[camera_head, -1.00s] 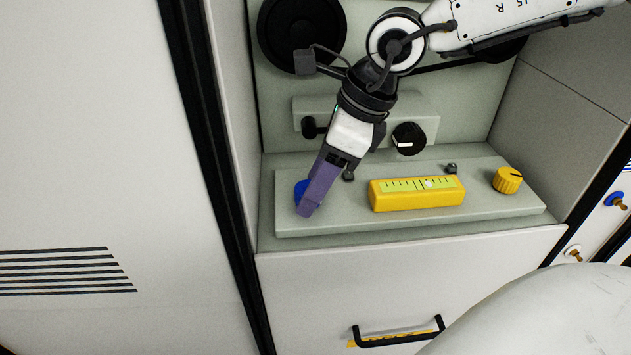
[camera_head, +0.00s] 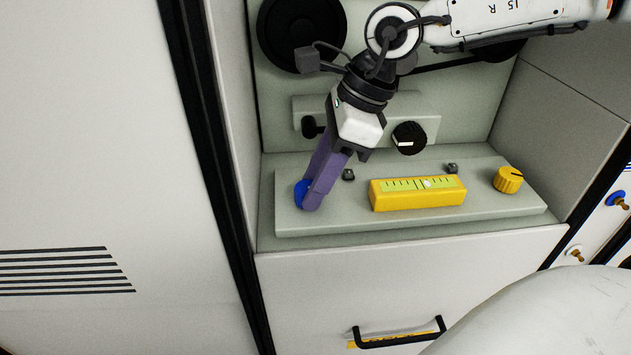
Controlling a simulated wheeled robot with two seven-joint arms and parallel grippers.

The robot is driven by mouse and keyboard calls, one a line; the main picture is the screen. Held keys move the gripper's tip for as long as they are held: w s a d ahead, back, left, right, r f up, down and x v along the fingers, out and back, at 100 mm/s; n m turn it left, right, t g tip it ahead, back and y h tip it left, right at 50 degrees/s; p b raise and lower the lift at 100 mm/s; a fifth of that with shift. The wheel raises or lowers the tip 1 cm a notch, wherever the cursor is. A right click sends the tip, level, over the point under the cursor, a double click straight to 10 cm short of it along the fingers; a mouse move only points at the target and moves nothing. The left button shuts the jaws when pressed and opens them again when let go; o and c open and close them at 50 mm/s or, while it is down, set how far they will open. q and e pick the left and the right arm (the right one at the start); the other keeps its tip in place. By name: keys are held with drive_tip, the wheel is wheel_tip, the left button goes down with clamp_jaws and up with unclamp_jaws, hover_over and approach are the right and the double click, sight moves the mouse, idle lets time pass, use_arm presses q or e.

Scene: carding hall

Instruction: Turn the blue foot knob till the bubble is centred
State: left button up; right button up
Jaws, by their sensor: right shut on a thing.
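The blue foot knob (camera_head: 300,191) sits at the left end of a pale grey plate (camera_head: 345,220). My right gripper (camera_head: 309,195) reaches down over it, its purple fingers shut on the knob and hiding much of it. A yellow spirit level (camera_head: 416,199) lies on the middle of the plate. Its vial (camera_head: 415,184) is yellow-green with dark marks, and the pale bubble (camera_head: 427,184) shows a little right of the vial's middle. My left gripper is not in view.
A yellow knob (camera_head: 508,180) stands at the plate's right end. A black dial (camera_head: 409,138) is on the block behind, and small dark studs (camera_head: 452,168) stand on the plate. Black pulleys (camera_head: 300,32) are on the back wall. A drawer handle (camera_head: 400,338) is below.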

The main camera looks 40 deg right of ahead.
drive_tip(key=n, duration=0.1)
drive_tip(key=n+g, duration=0.1)
drive_tip(key=shift+w+d+n+y+b, duration=0.1)
drive_tip(key=shift+w+n+y+b, duration=0.1)
drive_tip(key=shift+n+y+b, duration=0.15)
drive_tip(key=n+g, duration=0.1)
drive_tip(key=n, duration=0.2)
drive_tip(key=shift+w+b, duration=0.1)
drive_tip(key=shift+b, duration=0.25)
drive_tip(key=n, duration=0.2)
drive_tip(key=n+g+b, duration=0.1)
drive_tip(key=n, duration=0.1)
drive_tip(key=shift+w+g, duration=0.2)
drive_tip(key=shift+g, duration=0.1)
drive_tip(key=shift+w+n+g, duration=0.1)
drive_tip(key=shift+n+g, duration=0.3)
drive_tip(key=shift+n, duration=0.75)
drive_tip(key=o, duration=1.1)
drive_tip(key=shift+c, duration=0.2)
